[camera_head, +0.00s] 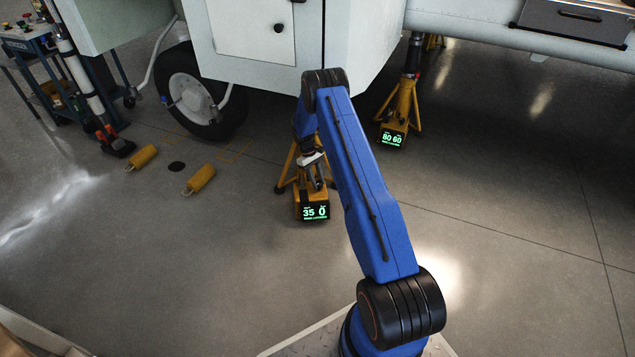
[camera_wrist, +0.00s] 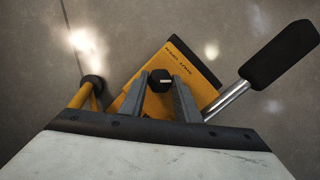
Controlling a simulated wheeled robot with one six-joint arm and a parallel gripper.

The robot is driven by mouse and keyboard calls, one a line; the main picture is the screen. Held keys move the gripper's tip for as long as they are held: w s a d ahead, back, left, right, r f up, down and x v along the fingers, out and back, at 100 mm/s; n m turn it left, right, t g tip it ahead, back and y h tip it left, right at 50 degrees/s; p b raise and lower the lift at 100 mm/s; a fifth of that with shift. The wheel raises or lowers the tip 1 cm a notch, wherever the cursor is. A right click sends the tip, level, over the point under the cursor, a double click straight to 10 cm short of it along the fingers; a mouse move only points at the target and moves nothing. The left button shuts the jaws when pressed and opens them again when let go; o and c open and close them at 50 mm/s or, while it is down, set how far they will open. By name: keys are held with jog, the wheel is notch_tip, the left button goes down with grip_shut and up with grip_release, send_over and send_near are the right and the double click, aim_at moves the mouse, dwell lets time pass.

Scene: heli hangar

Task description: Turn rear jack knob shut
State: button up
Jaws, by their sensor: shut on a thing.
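The near yellow jack (camera_head: 311,209) stands on the floor under the helicopter, its green display reading 35 and 0. In the wrist view its yellow body (camera_wrist: 148,66) fills the middle, with a black knob (camera_wrist: 159,80) on it. My gripper (camera_wrist: 166,82) is shut on the black knob, one grey finger on each side. In the head view my gripper (camera_head: 315,178) reaches down to this jack, partly hidden by my arm. A pump handle (camera_wrist: 278,55) with a black grip sticks out to the right of the jack in the wrist view.
A second yellow jack (camera_head: 396,118), reading 80 and 60, stands behind to the right. The helicopter wheel (camera_head: 194,92) is at the left, with two yellow chocks (camera_head: 200,179) (camera_head: 141,157) on the floor. A blue cart (camera_head: 62,85) stands far left. Floor at right is clear.

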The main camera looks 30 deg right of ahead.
dwell(0.3)
jog(key=o, duration=1)
